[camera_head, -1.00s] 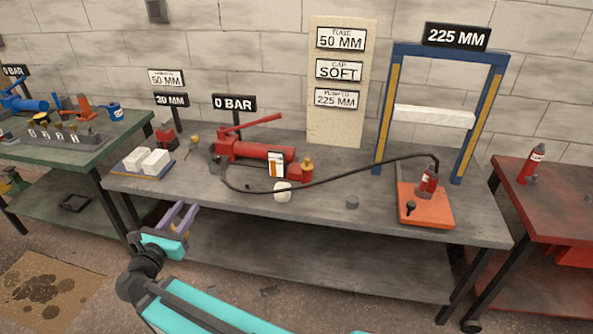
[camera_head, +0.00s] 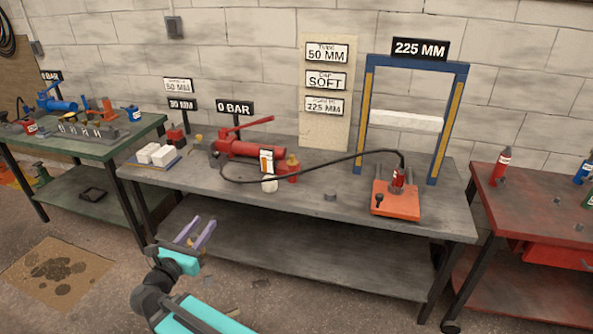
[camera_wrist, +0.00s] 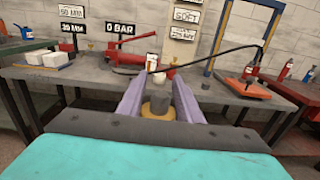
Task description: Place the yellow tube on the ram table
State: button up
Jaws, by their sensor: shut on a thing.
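My gripper (camera_head: 196,232) is in front of the middle bench, low and to the left, with its purple fingers pointing toward the bench. The gripper is well apart from both.
A green bench stands left, a red one right.

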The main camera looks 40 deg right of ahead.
aim_at(458, 216)
jog(key=z, duration=0.6)
jog(key=k, duration=0.2)
jog(key=u, duration=2.65)
jog(key=k, duration=1.85)
